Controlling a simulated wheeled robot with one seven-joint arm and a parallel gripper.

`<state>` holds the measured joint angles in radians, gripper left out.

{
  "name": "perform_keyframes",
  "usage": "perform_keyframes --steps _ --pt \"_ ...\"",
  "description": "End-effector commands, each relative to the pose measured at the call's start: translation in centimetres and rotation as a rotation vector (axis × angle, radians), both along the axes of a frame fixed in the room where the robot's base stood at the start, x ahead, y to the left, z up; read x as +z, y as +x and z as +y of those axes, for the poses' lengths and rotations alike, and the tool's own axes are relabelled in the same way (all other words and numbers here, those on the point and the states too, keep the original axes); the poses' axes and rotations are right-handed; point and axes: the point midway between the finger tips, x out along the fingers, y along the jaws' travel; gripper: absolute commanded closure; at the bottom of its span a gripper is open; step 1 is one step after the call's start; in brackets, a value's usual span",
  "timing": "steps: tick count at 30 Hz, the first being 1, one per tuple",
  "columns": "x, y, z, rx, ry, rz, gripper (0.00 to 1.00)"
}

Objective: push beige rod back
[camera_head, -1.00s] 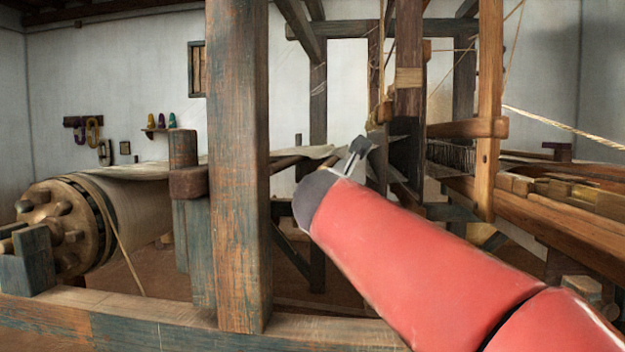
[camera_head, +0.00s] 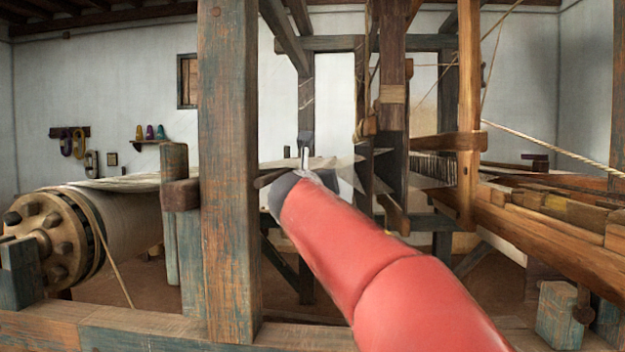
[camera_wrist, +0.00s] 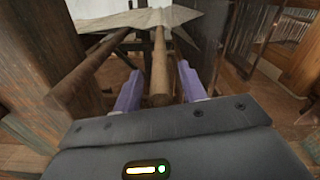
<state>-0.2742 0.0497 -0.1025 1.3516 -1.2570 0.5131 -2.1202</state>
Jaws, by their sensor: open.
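The beige rod (camera_wrist: 159,62) shows in the wrist view, running from the pale cloth (camera_wrist: 125,20) towards me. Its near end lies in the picture between the two purple fingers of my gripper (camera_wrist: 157,80). The fingers are open, with a gap on each side of the rod; I cannot tell whether anything behind the rod's end touches it. In the head view my gripper (camera_head: 305,155) is at the loom, right of the thick front post, and I cannot make out the beige rod there.
A darker brown rod (camera_wrist: 85,72) slants left of my gripper in the wrist view. The thick post (camera_head: 229,180) stands close left of my arm. A cloth roller (camera_head: 125,225) is at the left, and loom beams (camera_head: 550,235) lie at the right.

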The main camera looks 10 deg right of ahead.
Motion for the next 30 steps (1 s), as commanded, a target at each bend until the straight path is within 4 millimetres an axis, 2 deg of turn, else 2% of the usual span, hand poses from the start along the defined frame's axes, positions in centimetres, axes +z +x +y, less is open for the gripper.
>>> perform_keyframes --steps 1,6,15,24,30 --pt "0.1 0.7 -0.2 -0.001 0.001 0.002 0.59" --pt "0.0 2.1 -0.7 0.0 0.001 0.001 0.59" --pt "0.0 2.3 -0.8 0.0 0.002 -0.001 0.59" --pt "0.0 2.3 -0.7 0.001 0.002 0.0 0.98" --pt "0.0 2.2 -0.7 0.001 0.002 0.0 1.0"
